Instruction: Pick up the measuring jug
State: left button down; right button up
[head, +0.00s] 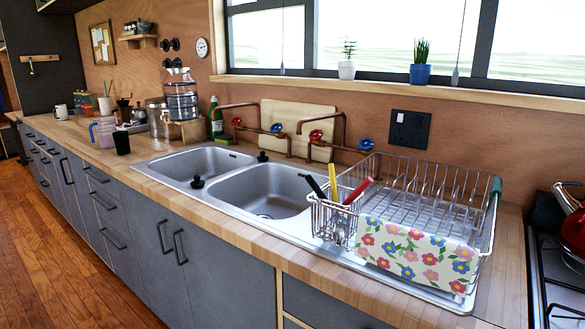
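What looks like the measuring jug (105,131) is a translucent, pale jug with a purplish handle on its left side. It stands upright on the wooden counter (140,150) at the left of the head view, near the counter's front edge. Neither of my grippers is in view.
Behind the jug are a pour-over coffee stand (124,108), a steel canister (157,117) and a glass water dispenser (182,97). A white mug (61,112) stands farther left. The double sink (235,180) and dish rack (430,200) fill the nearer counter. Wooden floor (60,260) is clear at left.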

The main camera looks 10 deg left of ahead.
aim_at(104, 127)
jog(key=u, duration=1.25)
